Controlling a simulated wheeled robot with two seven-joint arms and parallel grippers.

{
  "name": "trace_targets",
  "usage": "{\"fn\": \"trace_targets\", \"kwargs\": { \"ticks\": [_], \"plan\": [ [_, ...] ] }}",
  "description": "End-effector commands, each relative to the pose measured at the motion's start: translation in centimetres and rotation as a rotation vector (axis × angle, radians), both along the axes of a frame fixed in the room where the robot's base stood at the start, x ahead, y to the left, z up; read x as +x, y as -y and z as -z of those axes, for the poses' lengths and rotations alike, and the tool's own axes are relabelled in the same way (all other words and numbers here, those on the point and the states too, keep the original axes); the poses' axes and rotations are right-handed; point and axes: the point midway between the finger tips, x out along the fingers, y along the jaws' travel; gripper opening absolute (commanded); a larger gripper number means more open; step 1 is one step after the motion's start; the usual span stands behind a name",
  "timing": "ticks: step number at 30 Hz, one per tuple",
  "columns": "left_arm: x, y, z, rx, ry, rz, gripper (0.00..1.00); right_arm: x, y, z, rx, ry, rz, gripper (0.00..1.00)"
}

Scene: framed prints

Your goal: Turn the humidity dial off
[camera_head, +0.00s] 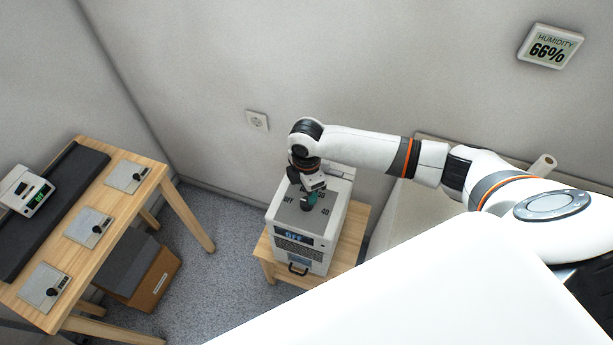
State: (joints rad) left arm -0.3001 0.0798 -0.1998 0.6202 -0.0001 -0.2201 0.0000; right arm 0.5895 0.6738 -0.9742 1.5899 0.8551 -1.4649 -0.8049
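A white dehumidifier-like box (312,249) stands on a small wooden table. Its grey top carries a humidity dial (306,206), a small dark knob with printed marks around it, including OFF at its left and 50 and 40 at its right. The display on the box's front appears to read OFF. My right arm comes in from the right, and my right gripper (309,196) points down at the dial. The fingertips are at the knob, small and dark, so I cannot tell whether they grip it. My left gripper is out of view.
A wall display (549,47) reads HUMIDITY 66%. A wooden table (112,217) at the left holds a dark mat, a scale and several small plates with knobs. A cardboard box (155,279) sits beneath it. Grey floor lies open between the tables.

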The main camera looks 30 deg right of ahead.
Motion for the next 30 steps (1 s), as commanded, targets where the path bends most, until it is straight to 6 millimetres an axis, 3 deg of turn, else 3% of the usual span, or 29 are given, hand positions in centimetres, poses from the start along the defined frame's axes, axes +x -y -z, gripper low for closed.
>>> {"fn": "trace_targets", "kwargs": {
  "ticks": [6, 10, 30],
  "plan": [
    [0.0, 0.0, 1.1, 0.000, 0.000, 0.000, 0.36, 0.1, 0.0, -4.0, 0.001, 0.004, -0.002, 0.56],
    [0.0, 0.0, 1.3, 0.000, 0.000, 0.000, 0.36, 0.0, 0.0, -5.3, 0.000, 0.001, -0.001, 0.56],
    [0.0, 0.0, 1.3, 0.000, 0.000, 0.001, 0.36, 0.0, 0.0, -5.9, 0.000, 0.000, -0.001, 0.56]
  ]
}}
